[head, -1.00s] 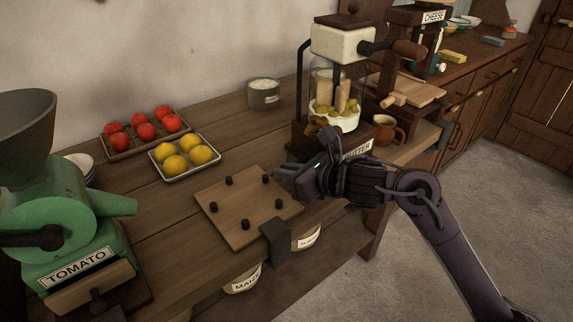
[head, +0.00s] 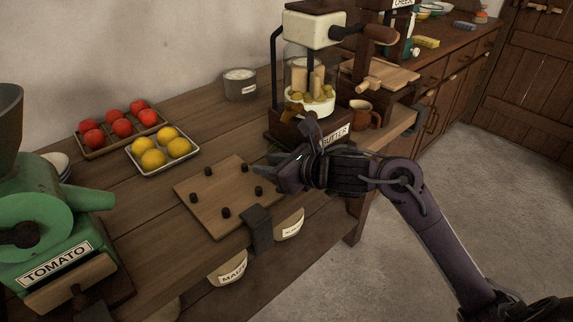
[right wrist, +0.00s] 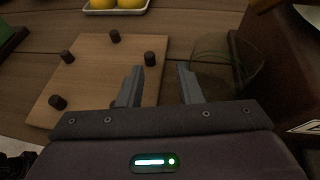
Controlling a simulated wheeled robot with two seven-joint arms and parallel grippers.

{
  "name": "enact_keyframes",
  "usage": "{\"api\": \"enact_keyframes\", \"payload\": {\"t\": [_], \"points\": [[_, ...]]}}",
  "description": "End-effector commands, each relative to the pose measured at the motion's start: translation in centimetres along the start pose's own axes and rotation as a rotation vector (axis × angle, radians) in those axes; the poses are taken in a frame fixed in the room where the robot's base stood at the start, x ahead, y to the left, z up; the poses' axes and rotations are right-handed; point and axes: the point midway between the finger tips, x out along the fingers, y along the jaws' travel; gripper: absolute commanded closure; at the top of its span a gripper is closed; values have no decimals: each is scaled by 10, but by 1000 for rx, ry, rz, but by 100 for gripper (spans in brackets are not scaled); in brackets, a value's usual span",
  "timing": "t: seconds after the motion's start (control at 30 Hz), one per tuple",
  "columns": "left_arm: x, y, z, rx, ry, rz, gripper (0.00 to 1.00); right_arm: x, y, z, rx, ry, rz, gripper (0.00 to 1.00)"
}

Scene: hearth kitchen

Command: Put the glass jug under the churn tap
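The butter churn (head: 314,32) stands on the wooden counter, with a cream top, a glass body and a dark base labelled BUTTER. My right gripper (head: 268,172) is in front of the churn, beside the pegged board. In the right wrist view its two fingers (right wrist: 160,88) are apart with nothing between them. A faint clear vessel, apparently the glass jug (right wrist: 232,62), stands just beyond the right finger, beside the dark churn base. I cannot make the jug out in the head view. My left gripper is out of view.
A pegged wooden board (head: 222,190) lies left of my right gripper. Behind it are a tray of lemons (head: 190,157) and a tray of tomatoes (head: 85,152). A green tomato mill (head: 50,215) is at the left.

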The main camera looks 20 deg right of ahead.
Motion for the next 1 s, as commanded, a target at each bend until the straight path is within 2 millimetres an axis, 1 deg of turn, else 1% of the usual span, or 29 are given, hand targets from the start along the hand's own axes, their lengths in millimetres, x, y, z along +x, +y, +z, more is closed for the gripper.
{"api": "enact_keyframes", "payload": {"t": [0.17, 0.3, 0.4, 0.5, 0.7, 1.0], "points": [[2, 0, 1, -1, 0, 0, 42, -34, 0, -1, -7, 3, -2, 68], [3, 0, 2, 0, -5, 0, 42, -65, 0, -1, -4, 3, -2, 68], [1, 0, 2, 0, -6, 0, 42, -83, 1, -1, -5, 3, 0, 68], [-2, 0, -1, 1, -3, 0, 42, -95, 1, 0, -1, 0, 0, 68], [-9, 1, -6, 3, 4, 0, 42, -110, 1, 0, -1, 1, 1, 68], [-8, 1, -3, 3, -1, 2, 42, -112, 1, 0, -1, 1, 1, 68]]}}
